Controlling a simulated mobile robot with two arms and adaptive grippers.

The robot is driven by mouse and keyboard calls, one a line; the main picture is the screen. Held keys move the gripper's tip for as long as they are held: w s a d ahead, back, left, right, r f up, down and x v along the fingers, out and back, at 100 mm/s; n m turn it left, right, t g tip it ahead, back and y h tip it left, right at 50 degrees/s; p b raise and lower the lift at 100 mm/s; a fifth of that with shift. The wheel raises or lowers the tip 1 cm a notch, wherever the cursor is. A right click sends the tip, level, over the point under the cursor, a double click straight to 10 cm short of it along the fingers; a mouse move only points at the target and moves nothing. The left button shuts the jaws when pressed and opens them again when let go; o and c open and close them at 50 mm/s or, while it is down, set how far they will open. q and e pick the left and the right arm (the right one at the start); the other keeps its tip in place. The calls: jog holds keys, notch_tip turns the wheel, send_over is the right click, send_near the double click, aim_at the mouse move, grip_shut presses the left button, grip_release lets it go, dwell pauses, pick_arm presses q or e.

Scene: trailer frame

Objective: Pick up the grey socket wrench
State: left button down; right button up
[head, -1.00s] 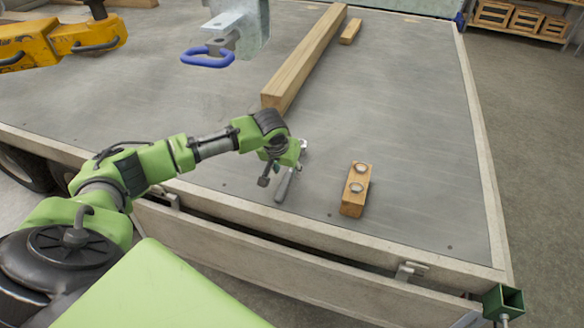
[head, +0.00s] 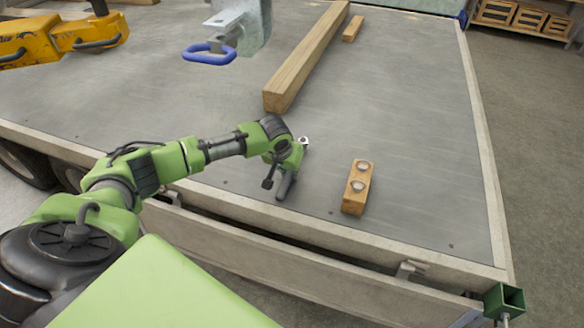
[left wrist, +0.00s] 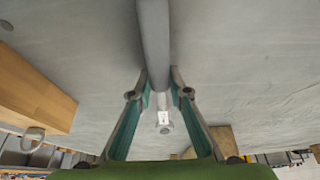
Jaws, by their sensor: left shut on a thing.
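The grey socket wrench (head: 285,188) is by the trailer bed's front edge. Its handle end points toward the edge and its ring-like head (head: 303,141) shows beyond my gripper. My left gripper (head: 283,168) is over the middle of the wrench and shut on it. In the left wrist view the grey handle (left wrist: 154,42) runs between the two fingertips (left wrist: 160,88), with the socket head (left wrist: 164,126) behind them. I cannot tell whether the wrench is clear of the bed. My right gripper is not in view.
A wooden block (head: 357,187) with two round metal pieces stands right of the wrench. A long wooden beam (head: 306,58) and a small wood piece (head: 352,28) lie farther back. A blue handle (head: 209,55) and yellow equipment (head: 98,31) are back left. The bed's right side is clear.

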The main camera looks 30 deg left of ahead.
pick_arm(q)
jog(key=shift+r, duration=0.15)
jog(key=shift+w+r, duration=0.1)
jog(key=shift+r, duration=0.45)
jog(key=s+a+r, duration=0.3)
jog(key=s+r, duration=0.8)
jog(key=s, duration=0.2)
jog(key=shift+s+r, duration=0.35)
jog(key=shift+s, duration=0.05)
